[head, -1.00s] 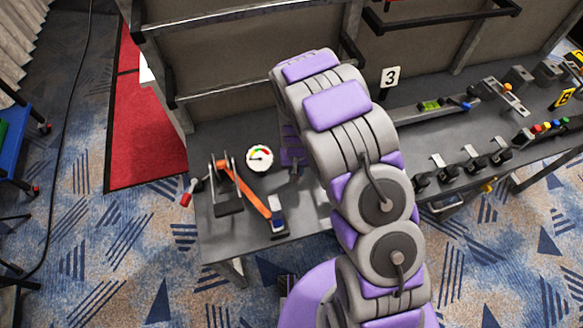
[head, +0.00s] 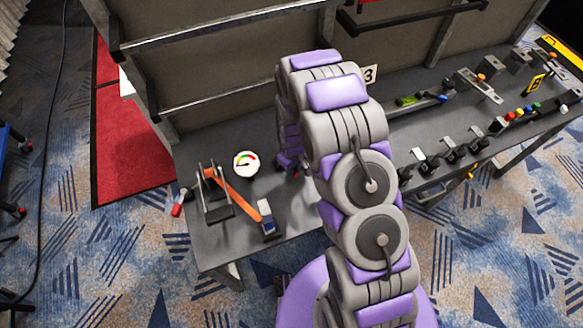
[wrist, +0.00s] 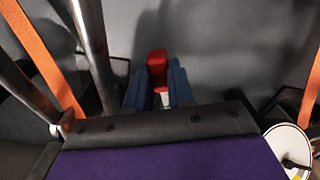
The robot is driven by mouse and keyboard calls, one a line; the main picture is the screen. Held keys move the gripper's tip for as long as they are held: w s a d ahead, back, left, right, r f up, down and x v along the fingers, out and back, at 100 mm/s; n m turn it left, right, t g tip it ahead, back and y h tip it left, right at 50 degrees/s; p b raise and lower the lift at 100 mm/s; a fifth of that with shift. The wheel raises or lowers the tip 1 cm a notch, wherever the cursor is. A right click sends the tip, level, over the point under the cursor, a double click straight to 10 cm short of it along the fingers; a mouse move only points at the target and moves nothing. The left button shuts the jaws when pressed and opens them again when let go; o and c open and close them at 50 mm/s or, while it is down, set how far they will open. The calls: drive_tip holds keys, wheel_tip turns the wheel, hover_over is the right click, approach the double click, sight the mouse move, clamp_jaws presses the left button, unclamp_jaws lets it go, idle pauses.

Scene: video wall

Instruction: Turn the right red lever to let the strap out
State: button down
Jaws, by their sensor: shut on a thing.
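My gripper (wrist: 158,92) is shut on the right red lever (wrist: 157,62), whose red end shows between the two blue fingertips in the wrist view. In the head view my gripper (head: 292,166) is low over the table, right of the gauge, mostly hidden by my arm. The orange strap (head: 236,195) runs from a metal frame (head: 212,195) to a small blue and white block (head: 266,217). In the wrist view orange strap (wrist: 42,58) shows at the left. Another red lever (head: 177,209) sticks out at the table's left edge.
A round white gauge (head: 246,164) stands behind the strap and shows in the wrist view (wrist: 289,152). The grey table (head: 215,258) has a back panel (head: 225,110). Several black clamps (head: 452,153) and coloured knobs (head: 521,114) are at the right. Front-left floor is clear.

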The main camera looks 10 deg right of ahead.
drive_tip(key=shift+w, duration=0.1)
drive_tip(key=c, duration=1)
unclamp_jaws()
drive_tip(key=shift+o, duration=0.2)
drive_tip(key=shift+a, duration=0.1)
